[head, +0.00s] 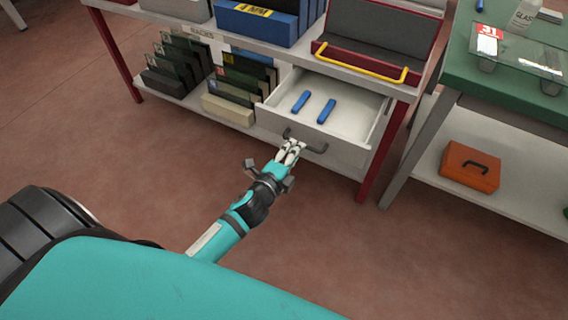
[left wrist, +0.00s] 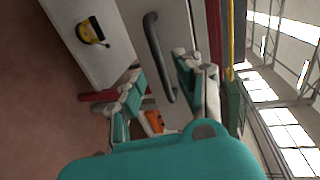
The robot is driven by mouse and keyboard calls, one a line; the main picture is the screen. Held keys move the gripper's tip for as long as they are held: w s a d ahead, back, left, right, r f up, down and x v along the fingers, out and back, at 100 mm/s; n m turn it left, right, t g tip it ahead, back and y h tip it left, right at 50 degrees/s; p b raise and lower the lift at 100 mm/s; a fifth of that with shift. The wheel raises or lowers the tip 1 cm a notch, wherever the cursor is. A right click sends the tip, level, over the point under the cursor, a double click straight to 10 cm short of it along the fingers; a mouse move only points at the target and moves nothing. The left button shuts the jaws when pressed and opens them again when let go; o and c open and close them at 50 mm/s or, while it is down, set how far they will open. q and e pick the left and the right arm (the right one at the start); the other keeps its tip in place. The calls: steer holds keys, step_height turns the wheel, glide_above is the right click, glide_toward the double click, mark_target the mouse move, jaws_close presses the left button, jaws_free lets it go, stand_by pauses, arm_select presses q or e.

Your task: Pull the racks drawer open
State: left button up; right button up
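The racks drawer (head: 345,104) is a pale drawer under the bench, standing out from it with its inside showing. Its dark bar handle (head: 318,149) is on the front face and also shows in the left wrist view (left wrist: 154,45). My left gripper (head: 291,150) is at the left part of this handle. In the left wrist view its two fingers (left wrist: 160,75) stand apart, with the handle showing between them; I cannot tell whether they touch it. My right gripper is not in view.
Two blue bars (head: 313,106) lie in the drawer. Racks with dark panels (head: 180,64) stand on the lower shelf to the left. An orange toolbox (head: 470,166) sits on the shelf under the green table (head: 462,75) at right. The floor before the drawer is clear.

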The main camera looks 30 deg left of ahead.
arm_select(q)
steer(key=v, duration=0.7)
stand_by(0.3)
steer(key=s+a+f+n+g+y, duration=0.1)
steer(key=s+f+n+g, duration=0.3)
steer(key=f, duration=0.5)
steer(key=s+a+f+n+g+y, duration=0.1)
steer(key=s+f+n+g, duration=0.3)
steer(key=f, duration=0.5)
steer(key=s+d+f+n+g+h, duration=0.25)
steer(key=s+f+n+g, duration=0.25)
steer(key=s+f+n, duration=0.55)
steer(key=s+a+m+g+y+p, duration=0.1)
steer(key=s+a+m+p, duration=0.1)
steer(key=s+p, duration=1.4)
steer(key=s, duration=0.3)
steer(key=shift+a+f+g, duration=0.25)
steer(key=shift+f+g, duration=0.05)
steer(key=shift+f, duration=0.1)
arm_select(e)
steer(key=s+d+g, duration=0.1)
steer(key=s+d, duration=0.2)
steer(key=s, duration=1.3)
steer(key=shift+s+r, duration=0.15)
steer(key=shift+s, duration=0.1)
arm_select(q)
steer(key=shift+m, duration=0.25)
